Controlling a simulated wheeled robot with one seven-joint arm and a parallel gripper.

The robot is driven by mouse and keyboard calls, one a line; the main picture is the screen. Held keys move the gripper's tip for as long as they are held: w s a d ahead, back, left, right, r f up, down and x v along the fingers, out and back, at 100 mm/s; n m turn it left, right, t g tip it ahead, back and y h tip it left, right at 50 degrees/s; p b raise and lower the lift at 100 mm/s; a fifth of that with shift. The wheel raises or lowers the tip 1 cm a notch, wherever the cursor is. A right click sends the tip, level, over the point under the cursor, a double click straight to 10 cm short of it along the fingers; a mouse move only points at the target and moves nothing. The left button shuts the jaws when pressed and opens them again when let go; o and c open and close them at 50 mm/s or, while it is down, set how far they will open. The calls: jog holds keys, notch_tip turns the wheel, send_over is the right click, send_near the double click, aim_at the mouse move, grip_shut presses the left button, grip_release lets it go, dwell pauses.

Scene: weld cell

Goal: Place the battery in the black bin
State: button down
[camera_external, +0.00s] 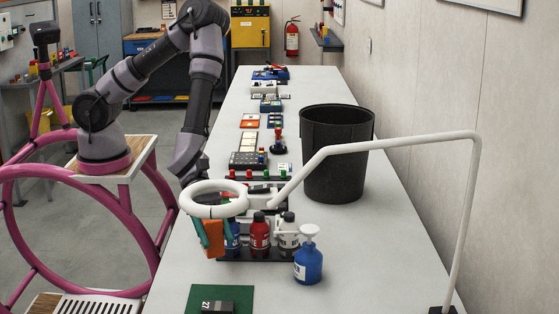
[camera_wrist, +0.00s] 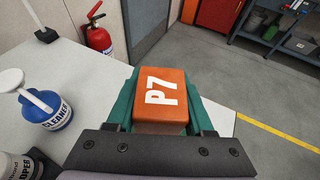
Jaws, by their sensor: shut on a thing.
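My gripper (camera_external: 213,236) is shut on an orange block (camera_wrist: 160,97) marked P7, held between its teal fingers. This block may be the battery; no other label on it can be read. In the external view the block hangs just below a white ring lamp, at the near left edge of the bench, in front of the bottles. The ring hides part of my gripper. The black bin (camera_external: 333,177) stands upright on the bench, farther back and to the right, well apart from my gripper. Its inside is mostly hidden.
The white ring lamp (camera_external: 213,212) and its arm (camera_external: 476,190) span the near bench. A blue cleaner bottle (camera_external: 308,267) and a rack of bottles (camera_external: 259,238) stand beside the block. A black item (camera_external: 215,307) lies on a green mat (camera_external: 208,292). The bench right of the bin is clear.

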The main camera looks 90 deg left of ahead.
jog(key=shift+s+d+f, duration=0.2)
jog(key=shift+s+f, duration=0.1)
jog(key=shift+f, duration=1.45)
jog(key=shift+s+d+f, duration=0.25)
jog(key=shift+f, duration=1.45)
jog(key=shift+s+d+f, duration=0.2)
jog(key=shift+s+f, duration=0.1)
jog(key=shift+f, duration=1.45)
jog(key=shift+c, duration=1.4)
grip_release()
jog(key=shift+f+g, duration=0.1)
jog(key=shift+g, duration=0.2)
